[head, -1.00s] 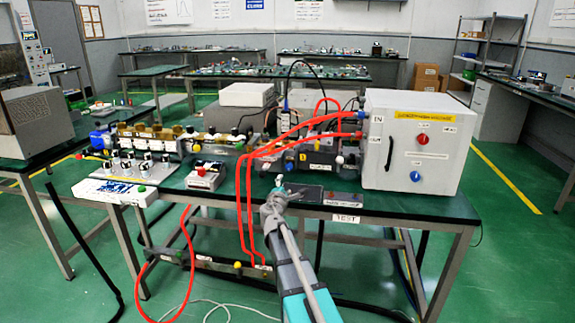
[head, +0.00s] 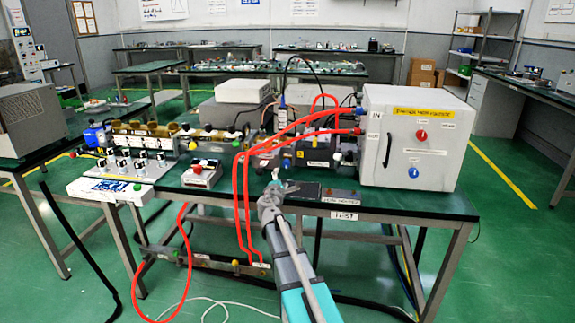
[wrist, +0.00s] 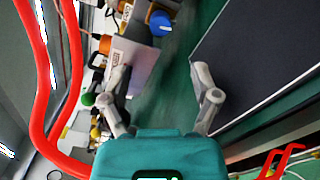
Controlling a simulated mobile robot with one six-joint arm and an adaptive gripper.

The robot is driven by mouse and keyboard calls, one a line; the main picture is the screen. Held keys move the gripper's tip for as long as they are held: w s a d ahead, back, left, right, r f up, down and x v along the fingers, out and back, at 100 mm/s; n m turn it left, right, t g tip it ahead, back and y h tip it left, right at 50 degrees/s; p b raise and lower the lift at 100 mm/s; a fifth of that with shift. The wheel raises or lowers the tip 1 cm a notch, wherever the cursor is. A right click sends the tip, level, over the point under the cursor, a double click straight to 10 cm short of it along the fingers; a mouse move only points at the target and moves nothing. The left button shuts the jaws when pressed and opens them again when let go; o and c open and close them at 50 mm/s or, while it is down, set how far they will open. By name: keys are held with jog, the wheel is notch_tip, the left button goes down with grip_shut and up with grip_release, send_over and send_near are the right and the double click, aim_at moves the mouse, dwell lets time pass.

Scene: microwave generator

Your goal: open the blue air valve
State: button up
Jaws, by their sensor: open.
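A round blue knob (wrist: 160,23) shows at the top of the wrist view, ahead of my gripper (wrist: 162,80) and apart from it. In the head view, a blue knob (head: 413,172) sits low on the front of the white box (head: 450,160), right of my gripper (head: 275,180). I cannot tell whether these are the same knob or which is the air valve. My gripper is open, with nothing between its fingers. In the head view it is above the table's front part, and its fingertips are too small to make out.
Red hoses (head: 241,190) run from the white box across the table and down its front, left of my arm. They also pass along the left of the wrist view (wrist: 40,80). A small box with a red button (head: 201,175) stands left of my gripper.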

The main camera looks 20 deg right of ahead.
aim_at(286, 165)
jog(key=x, duration=1.2)
jog(key=shift+w+d, duration=0.1)
jog(key=shift+d, duration=0.05)
grip_shut()
